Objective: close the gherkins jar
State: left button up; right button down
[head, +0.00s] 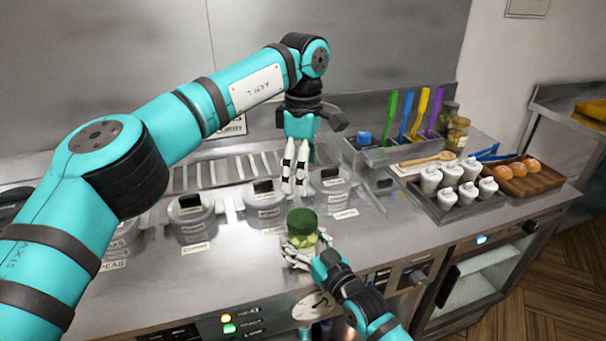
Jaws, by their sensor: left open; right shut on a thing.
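The gherkins jar (303,241) is a small glass jar with green pieces inside, standing upright near the front edge of the steel counter. Its dark green lid (302,220) sits on top; I cannot tell how tight it is. My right gripper (301,258) is shut around the lower part of the jar and hides its base. My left gripper (295,190) is open and empty, pointing down above and slightly behind the lid, apart from it.
Labelled clear tubs (191,217) line the counter behind the jar. To the right are a rack of coloured utensils (405,115), a tray of white shakers (455,185), a wooden spoon (428,159) and a wooden tray (540,178) of buns. Two other jars (457,134) stand at the back right.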

grip_release()
jog(key=v, duration=1.2)
jog(key=shift+f, duration=0.15)
